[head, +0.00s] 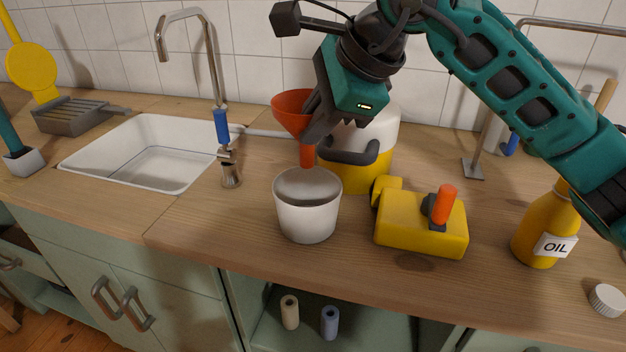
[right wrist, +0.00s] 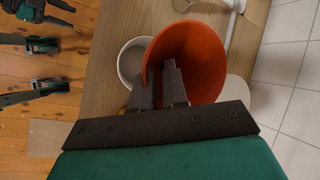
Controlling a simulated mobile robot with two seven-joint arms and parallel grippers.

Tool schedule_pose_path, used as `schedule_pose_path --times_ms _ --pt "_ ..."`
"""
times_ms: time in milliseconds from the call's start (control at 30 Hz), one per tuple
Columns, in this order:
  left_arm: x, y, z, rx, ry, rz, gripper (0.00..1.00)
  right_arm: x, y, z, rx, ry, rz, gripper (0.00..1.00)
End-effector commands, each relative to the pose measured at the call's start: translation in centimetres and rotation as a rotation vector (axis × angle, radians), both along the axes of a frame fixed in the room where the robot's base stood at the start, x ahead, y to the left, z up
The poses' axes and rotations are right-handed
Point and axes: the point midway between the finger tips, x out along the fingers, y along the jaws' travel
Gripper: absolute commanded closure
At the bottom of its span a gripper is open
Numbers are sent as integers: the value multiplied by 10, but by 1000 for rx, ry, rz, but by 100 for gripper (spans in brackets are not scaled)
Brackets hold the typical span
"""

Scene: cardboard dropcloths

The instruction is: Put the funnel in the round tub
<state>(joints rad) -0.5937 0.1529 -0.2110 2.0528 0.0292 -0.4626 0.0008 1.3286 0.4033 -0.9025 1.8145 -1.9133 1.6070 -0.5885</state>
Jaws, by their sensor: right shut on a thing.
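The orange funnel (head: 290,108) is held upright, wide mouth up, with its spout above the far rim of the round tub. The round tub (head: 306,222) is white and stands on the worktop. My right gripper (head: 312,128) is shut on the funnel's side wall. In the right wrist view the fingers (right wrist: 172,88) pinch the wall of the funnel (right wrist: 200,55). The tub (right wrist: 127,63) shows there beside and partly behind the funnel. The tip of the spout is near the rim; I cannot tell whether it touches.
A yellow and white container (head: 372,165) with a dark handle stands close behind the tub. A yellow block-like tool (head: 405,225) with an orange knob is to its right, then an oil bottle (head: 538,230). A sink (head: 150,155) lies left. Worktop in front of the tub is narrow.

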Motion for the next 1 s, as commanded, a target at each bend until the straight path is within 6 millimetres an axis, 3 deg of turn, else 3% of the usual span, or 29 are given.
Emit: schedule_pose_path --times_ms 100,367,600,1000 --pt "2 -1 0 -3 -3 -1 57 0 0 -27 0 2 0 100" --pt "4 -3 3 -11 -11 1 57 0 0 -48 0 -1 0 100" --pt "4 -4 -2 -12 -8 0 57 0 0 -82 0 1 0 100" --pt "0 -4 -9 -12 1 -1 57 0 0 -89 0 -2 0 100"
